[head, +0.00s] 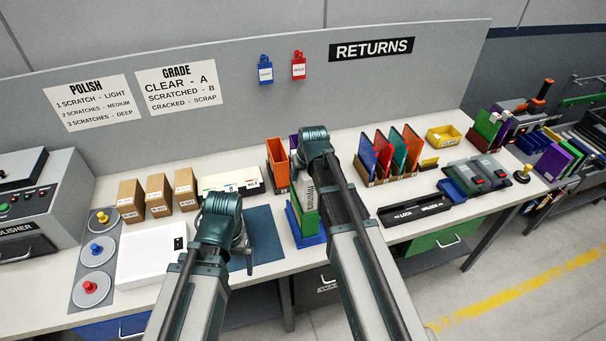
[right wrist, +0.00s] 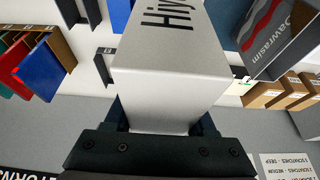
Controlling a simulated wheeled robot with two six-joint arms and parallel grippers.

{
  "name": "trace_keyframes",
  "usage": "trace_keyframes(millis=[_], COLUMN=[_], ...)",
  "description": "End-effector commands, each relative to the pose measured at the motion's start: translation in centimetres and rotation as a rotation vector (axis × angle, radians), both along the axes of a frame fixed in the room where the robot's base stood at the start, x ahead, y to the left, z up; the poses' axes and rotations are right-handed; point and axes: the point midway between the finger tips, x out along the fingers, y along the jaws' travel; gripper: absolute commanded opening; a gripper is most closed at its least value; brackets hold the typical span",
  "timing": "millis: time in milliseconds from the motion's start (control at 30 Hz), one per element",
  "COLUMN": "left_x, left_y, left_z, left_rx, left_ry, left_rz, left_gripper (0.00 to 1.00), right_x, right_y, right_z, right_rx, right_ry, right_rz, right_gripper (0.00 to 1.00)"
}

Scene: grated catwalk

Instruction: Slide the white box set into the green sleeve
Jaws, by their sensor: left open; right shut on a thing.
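The white box set (head: 309,187), with dark lettering along its side, is held by my right gripper (head: 318,165). In the right wrist view the box (right wrist: 168,75) fills the middle, its near end between the two fingers. The green sleeve (head: 305,222) stands upright in a blue stand (head: 310,239) at the table's front edge. The box is at the sleeve's upper part; my right arm hides part of both, so I cannot tell how deep it sits. My left gripper (head: 240,243) is open and empty over the dark blue mat (head: 263,232).
An orange sleeve (head: 278,165) stands just behind. A rack of coloured cases (head: 388,152) is to the right, near a black lock bar (head: 416,210). A white tray (head: 151,255), cardboard boxes (head: 158,192) and the polisher (head: 38,205) are left. The mat is bare.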

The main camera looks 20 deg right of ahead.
Motion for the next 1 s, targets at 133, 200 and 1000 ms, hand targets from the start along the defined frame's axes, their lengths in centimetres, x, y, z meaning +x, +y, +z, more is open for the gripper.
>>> trace_keyframes(millis=[133, 200, 1000], left_x=[0.0, 0.0, 0.0], left_y=[0.0, 0.0, 0.0], left_z=[-0.8, -1.0, -4.0], left_rx=[0.000, 0.000, 0.002], left_ry=[0.000, 0.000, 0.000], left_rz=[0.000, -0.001, -0.008], left_gripper=[1.00, 1.00, 1.00], right_x=[0.0, 0.0, 0.0], right_y=[0.0, 0.0, 0.0], right_z=[-0.8, -1.0, -4.0], right_rx=[0.000, 0.000, 0.000], right_ry=[-0.001, 0.000, -0.001], right_rz=[0.000, 0.000, 0.000], right_gripper=[0.00, 0.00, 0.00])
